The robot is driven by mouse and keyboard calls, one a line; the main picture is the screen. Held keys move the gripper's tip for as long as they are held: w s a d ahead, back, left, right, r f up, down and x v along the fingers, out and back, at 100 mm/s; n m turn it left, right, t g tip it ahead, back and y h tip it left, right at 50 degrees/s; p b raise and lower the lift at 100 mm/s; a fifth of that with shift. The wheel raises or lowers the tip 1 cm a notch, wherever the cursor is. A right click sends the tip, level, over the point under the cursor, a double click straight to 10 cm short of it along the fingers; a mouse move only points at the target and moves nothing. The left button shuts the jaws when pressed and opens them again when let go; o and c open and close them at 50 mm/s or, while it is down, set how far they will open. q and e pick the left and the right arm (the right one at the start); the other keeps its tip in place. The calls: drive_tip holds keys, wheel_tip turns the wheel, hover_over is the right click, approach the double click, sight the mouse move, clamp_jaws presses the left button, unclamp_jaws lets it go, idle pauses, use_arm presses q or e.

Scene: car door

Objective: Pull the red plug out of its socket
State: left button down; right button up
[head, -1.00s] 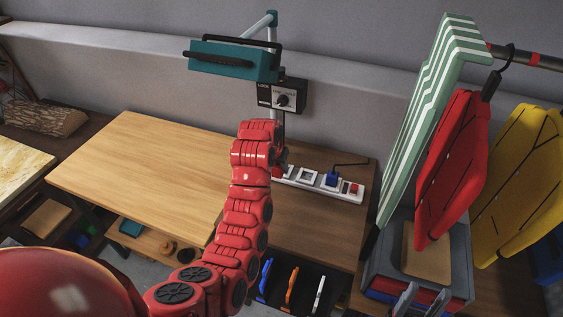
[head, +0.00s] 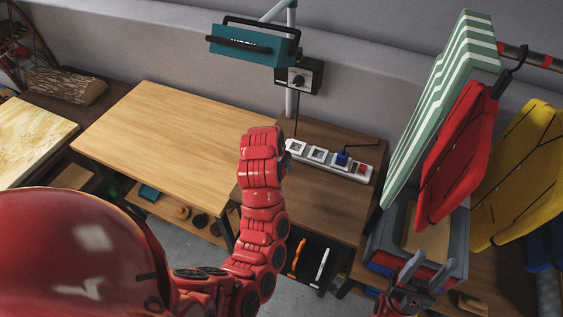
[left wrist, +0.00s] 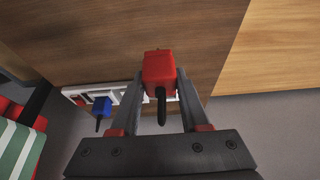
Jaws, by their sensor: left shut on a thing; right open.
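The red plug (left wrist: 159,70) shows close up in the left wrist view, with a short black cord end pointing toward the camera. My left gripper (left wrist: 160,84) is shut on it, one finger at each side. The white power strip (left wrist: 73,92) lies behind and below; the plug looks apart from it. In the head view my red left arm hides the gripper and plug. My right gripper (head: 408,287) is open at the lower right.
A wooden table (head: 165,135) stands left of the darker bench (head: 320,195) bearing the strip. A teal lamp (head: 252,42) and black control box (head: 299,77) are above. Striped, red (head: 455,155) and yellow (head: 520,180) panels hang at right. The bench's front area is clear.

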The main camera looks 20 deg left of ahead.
use_arm(q)
drive_tip(key=shift+r, duration=0.15)
drive_tip(key=shift+r+p, duration=1.9)
drive_tip(key=shift+p, duration=0.25)
